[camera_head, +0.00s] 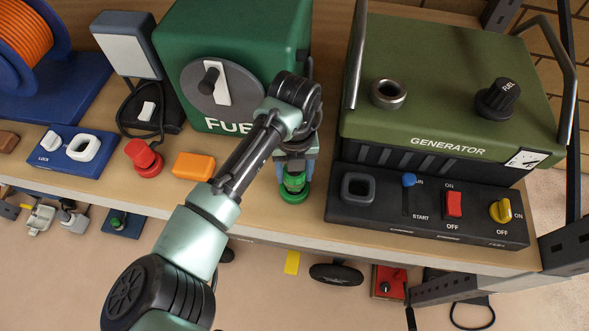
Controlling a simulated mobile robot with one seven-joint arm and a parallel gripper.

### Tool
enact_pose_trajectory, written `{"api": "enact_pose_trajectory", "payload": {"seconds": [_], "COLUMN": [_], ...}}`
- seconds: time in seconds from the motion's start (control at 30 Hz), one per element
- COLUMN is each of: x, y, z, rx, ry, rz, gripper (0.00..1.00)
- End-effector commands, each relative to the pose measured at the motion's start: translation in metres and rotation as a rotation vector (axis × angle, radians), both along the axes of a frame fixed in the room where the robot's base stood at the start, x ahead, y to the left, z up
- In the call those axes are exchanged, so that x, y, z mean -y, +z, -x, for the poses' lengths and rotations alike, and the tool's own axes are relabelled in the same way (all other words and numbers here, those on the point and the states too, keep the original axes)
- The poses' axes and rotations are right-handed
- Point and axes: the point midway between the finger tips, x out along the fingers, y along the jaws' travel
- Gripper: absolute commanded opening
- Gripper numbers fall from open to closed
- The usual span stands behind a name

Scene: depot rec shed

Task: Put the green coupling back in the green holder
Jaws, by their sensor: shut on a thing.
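The green coupling (293,184) is at the front part of the wooden shelf, right of the orange block. My gripper (295,174) points down over it, with a finger on either side, and is shut on it. A wide green round flange shows at its lower end. I cannot tell whether this end touches the shelf or is held above it. A small dark blue plate (128,228) with a green piece on it lies below the shelf edge at left. I cannot tell whether it is the green holder.
On the shelf (250,213) stand a green fuel box (190,50), a red knobbed piece (148,158), an orange block (193,166) and a blue lock plate (75,148). A generator (440,110) with a switch panel (425,222) stands close at right. The shelf front is mostly clear.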

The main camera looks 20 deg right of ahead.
Motion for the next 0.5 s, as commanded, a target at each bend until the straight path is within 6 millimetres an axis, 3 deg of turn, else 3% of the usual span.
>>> {"api": "enact_pose_trajectory", "payload": {"seconds": [0.5], "x": [0.0002], "y": [-0.0107], "z": [-0.0005], "rx": [0.002], "ry": [0.0], "rz": [0.001], "gripper": [0.0]}}
